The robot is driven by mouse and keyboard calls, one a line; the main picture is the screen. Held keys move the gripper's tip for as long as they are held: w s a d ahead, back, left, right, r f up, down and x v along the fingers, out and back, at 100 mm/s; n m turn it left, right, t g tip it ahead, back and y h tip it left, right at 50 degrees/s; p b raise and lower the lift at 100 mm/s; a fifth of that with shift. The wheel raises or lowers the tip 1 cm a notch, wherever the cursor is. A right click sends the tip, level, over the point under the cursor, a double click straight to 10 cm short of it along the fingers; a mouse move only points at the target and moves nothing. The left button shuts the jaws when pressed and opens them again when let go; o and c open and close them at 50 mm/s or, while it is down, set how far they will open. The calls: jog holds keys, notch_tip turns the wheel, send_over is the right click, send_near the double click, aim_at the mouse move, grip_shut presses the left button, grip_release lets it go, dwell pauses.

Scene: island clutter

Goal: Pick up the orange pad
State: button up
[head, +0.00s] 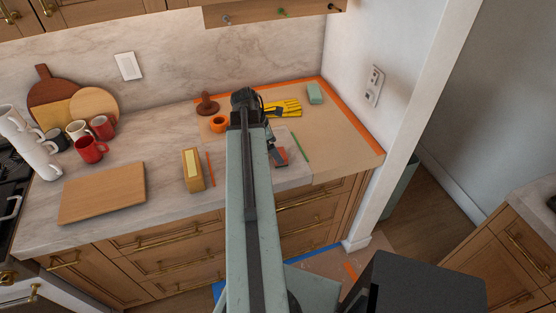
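A small flat orange-red piece (281,155), which looks like the orange pad, lies on the counter (245,178) just right of my arm. A dark and grey part lies against its left side; I cannot tell whether that is a tool or part of my gripper. My arm stretches forward over the counter, and its dark end (245,103) is beyond the pad, toward the wall. The arm hides the gripper's fingertips, so its opening does not show. An orange ring (219,124), like a tape roll, lies left of the arm.
Yellow gloves (283,108) and a green sponge (315,92) lie at the back right. A brown knobbed tool (207,105), a yellow box (193,169), a cutting board (102,192) and red mugs (91,149) stand left. A wall edge bounds the right; tan covering (335,130) is mostly bare.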

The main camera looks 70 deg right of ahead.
jog(key=b+x, duration=0.4)
jog(key=x, duration=0.1)
jog(key=shift+w+d+f, duration=0.1)
jog(key=shift+d+f, duration=0.05)
jog(key=shift+d, duration=0.1)
jog(key=shift+r, duration=0.2)
jog(key=c, duration=1.4)
notch_tip(320, 180, up, 10)
jog(key=p, duration=1)
jog(key=shift+r, duration=0.15)
